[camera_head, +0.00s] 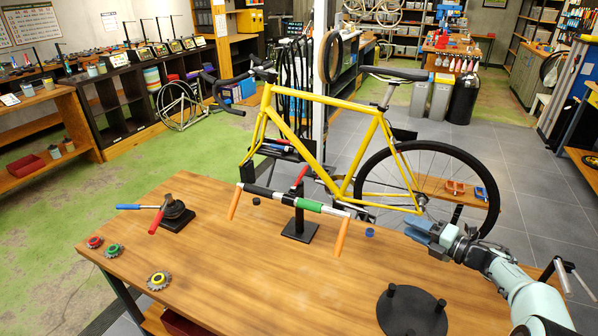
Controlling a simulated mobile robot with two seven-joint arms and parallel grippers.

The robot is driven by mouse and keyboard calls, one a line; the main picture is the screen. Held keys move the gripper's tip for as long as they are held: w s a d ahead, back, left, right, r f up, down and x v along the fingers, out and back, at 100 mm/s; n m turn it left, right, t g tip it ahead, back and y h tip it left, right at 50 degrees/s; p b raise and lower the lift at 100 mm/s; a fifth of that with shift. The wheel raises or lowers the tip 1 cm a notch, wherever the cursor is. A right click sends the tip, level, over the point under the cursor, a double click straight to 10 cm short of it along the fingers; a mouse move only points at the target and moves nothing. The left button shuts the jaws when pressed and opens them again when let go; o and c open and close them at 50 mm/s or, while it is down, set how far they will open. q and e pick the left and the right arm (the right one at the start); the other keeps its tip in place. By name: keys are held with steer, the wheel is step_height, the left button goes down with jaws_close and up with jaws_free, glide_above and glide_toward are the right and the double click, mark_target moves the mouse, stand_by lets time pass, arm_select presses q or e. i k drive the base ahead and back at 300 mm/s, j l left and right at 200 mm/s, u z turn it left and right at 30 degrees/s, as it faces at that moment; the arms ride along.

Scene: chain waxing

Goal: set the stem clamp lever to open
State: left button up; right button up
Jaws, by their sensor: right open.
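A small stand with a black square base (300,226) is near the middle of the wooden table. It holds a handlebar (309,206) with black, white and green sections and orange ends hanging at both sides. A red lever (301,175) sticks up at the top of this stand, tilted to the right; it looks like the stem clamp lever. I cannot tell from its tilt whether it is open or closed. My right gripper (420,232) is open and empty, well to the right of the stand, over the table's far right edge. My left gripper is out of view.
A yellow bicycle (345,110) stands close behind. The table's front middle is clear.

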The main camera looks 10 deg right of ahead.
mark_target(293, 188)
steer(key=i+j, duration=0.8)
